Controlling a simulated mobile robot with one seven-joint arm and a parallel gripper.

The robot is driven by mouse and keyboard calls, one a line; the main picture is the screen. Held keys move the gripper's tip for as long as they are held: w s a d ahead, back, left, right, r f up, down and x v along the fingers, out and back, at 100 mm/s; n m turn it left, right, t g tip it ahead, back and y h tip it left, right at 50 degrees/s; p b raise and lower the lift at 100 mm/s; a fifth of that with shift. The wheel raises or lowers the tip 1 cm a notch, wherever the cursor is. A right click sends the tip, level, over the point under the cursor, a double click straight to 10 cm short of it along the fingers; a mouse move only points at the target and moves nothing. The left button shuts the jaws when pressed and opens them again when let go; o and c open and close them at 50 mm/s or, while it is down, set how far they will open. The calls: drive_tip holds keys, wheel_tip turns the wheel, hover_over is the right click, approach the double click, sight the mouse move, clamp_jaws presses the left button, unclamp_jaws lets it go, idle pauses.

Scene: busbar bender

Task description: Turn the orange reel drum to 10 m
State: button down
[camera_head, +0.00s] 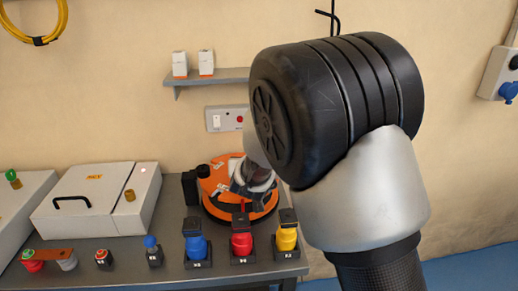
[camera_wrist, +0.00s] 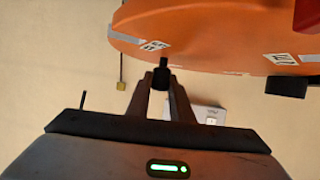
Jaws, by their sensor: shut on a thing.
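The orange reel drum (camera_head: 215,183) sits on the grey bench, partly hidden behind my arm. In the wrist view the drum (camera_wrist: 215,28) fills the top, with small white labels along its rim that I cannot read surely. My gripper (camera_wrist: 161,80) is shut on a small black handle (camera_wrist: 161,73) at the drum's rim, near one label (camera_wrist: 153,45). In the head view my gripper (camera_head: 250,183) is over the drum's front, and its fingertips are hard to make out.
A row of blue, red and yellow connectors (camera_head: 241,244) stands along the front of the bench, close to the drum. A white box (camera_head: 85,197) with a black handle is at left. A small shelf (camera_head: 222,76) is on the wall above.

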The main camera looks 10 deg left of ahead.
drive_tip(key=shift+d+p, duration=0.1)
drive_tip(key=shift+p, duration=0.25)
drive_tip(key=c, duration=1.6)
unclamp_jaws()
drive_tip(key=shift+o, duration=0.2)
drive_tip(key=shift+s, duration=0.1)
drive_tip(key=a+p+v, duration=0.1)
drive_tip(key=p+v, duration=0.2)
drive_tip(key=v, duration=1.4)
drive_tip(key=shift+s+d, duration=0.2)
drive_tip(key=shift+d, duration=0.05)
